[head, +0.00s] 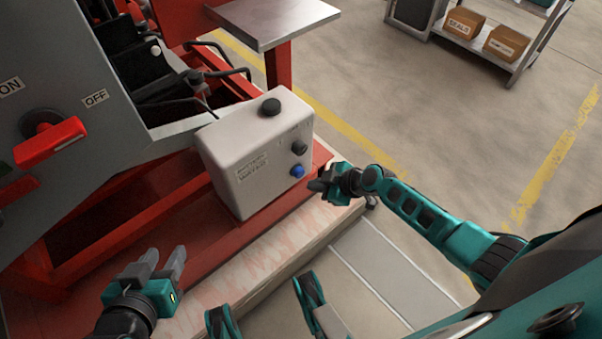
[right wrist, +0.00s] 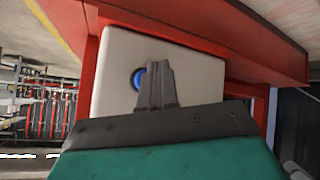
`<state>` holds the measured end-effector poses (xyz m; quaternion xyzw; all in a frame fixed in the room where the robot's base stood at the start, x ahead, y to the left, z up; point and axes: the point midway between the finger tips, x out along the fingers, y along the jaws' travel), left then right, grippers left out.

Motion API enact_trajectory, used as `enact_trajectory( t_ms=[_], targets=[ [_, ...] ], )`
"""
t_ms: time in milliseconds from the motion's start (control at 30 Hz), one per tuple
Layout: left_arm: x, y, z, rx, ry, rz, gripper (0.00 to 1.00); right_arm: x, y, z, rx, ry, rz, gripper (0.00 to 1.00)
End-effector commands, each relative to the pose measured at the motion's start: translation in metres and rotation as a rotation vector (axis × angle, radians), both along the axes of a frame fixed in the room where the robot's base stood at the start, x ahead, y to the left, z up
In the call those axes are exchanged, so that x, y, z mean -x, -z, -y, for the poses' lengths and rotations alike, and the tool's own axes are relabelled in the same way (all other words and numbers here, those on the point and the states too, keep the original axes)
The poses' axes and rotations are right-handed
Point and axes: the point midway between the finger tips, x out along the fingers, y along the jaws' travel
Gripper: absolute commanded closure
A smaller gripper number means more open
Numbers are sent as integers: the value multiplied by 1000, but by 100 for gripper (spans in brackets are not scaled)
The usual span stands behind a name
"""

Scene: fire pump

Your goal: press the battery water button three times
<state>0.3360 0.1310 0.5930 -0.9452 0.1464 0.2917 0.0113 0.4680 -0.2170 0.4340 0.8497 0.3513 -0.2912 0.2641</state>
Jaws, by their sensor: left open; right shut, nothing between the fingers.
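The white battery water box (head: 240,160) sits on the red frame in the middle of the head view. On its right face are a dark knob (head: 300,148) and, below it, a blue button (head: 297,171). The blue button also shows in the right wrist view (right wrist: 138,79), partly hidden behind the fingers. My right gripper (head: 318,186) is shut and empty, just right of and slightly below the blue button. Its shut fingers (right wrist: 157,82) point at the box face; I cannot tell whether they touch it. My left gripper (head: 164,262) is open and empty at the lower left, away from the box.
A grey panel with a red switch handle (head: 50,142) stands at the left. A metal plate on a red post (head: 272,20) is behind the box. A shelf with cardboard boxes (head: 506,43) stands at the far right. The floor (head: 430,120) between is clear.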

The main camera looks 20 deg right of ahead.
Motion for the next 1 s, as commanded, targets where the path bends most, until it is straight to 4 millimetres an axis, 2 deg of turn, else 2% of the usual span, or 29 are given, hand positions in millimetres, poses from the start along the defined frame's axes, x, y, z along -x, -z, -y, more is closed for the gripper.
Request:
enact_trajectory(
  t_ms=[200, 400, 1000],
  targets=[
    [0, -1, 0, 0, 0, 0, 57, 23, 1, 8, 2, 1, -2, 100],
    [-1, -2, 0, 1, 0, 2, 57, 35, 0, 12, 0, 0, 0, 100],
    [-3, -4, 0, 0, 0, 7, 57, 36, 0, 12, 0, 0, 0, 100]
  ],
)
